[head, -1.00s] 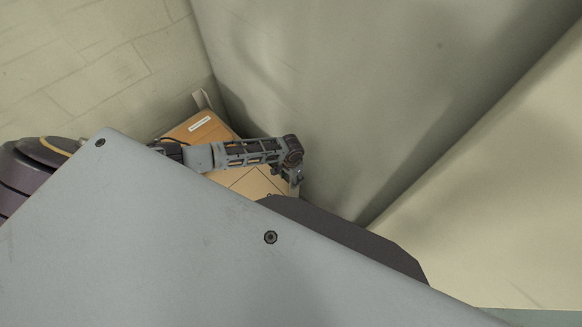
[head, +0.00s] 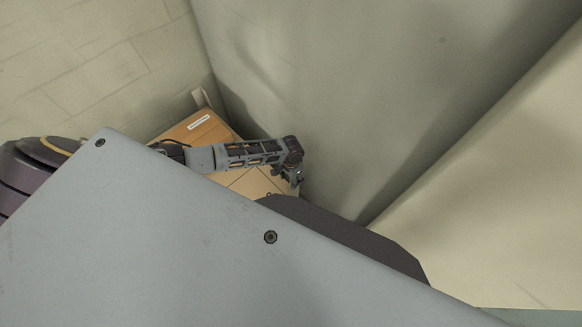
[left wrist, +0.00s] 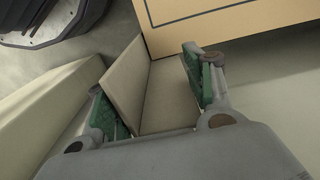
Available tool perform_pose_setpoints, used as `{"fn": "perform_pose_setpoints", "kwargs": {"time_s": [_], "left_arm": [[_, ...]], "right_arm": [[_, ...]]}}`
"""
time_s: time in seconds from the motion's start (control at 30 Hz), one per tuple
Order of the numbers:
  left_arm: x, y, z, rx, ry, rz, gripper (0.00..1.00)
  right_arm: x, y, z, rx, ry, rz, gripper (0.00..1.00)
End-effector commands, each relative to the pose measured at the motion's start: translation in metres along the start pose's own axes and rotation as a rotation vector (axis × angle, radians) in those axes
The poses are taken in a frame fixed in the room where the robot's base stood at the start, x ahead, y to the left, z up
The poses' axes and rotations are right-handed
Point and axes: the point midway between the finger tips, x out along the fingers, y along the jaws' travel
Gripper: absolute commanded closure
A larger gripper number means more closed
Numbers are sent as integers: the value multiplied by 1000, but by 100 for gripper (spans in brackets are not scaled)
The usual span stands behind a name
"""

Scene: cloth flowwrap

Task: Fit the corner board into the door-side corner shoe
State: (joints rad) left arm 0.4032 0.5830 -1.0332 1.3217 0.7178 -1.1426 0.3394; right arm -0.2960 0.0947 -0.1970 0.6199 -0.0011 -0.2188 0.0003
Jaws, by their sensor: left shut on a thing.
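In the left wrist view, the corner board (left wrist: 170,97) is a beige L-shaped angle piece with two flat faces meeting at a fold. My left gripper (left wrist: 143,69) is shut on it, with a green-padded finger on each side. The board's far end is close to a tan carton face (left wrist: 235,20); I cannot tell whether they touch. In the head view, my left gripper (head: 292,182) points down by the near right corner of the cartons (head: 245,183). The board cannot be made out there. I cannot make out the corner shoe in either view. My right gripper is not in view.
A beige upright strip (head: 201,98) stands at the cartons' back corner. A large grey-green draped sheet (head: 330,90) hangs close on the right of the arm. A grey panel with bolts, perhaps my own body, hides the lower left. Tiled floor (head: 90,60) is clear at upper left.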

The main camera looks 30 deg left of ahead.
Motion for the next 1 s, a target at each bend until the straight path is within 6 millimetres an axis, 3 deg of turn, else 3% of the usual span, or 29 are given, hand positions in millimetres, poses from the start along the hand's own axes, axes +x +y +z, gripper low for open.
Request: {"fn": "perform_pose_setpoints", "kwargs": {"time_s": [1.0], "left_arm": [[19,0,0,-1,0,0,66]], "right_arm": [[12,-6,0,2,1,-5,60]]}}
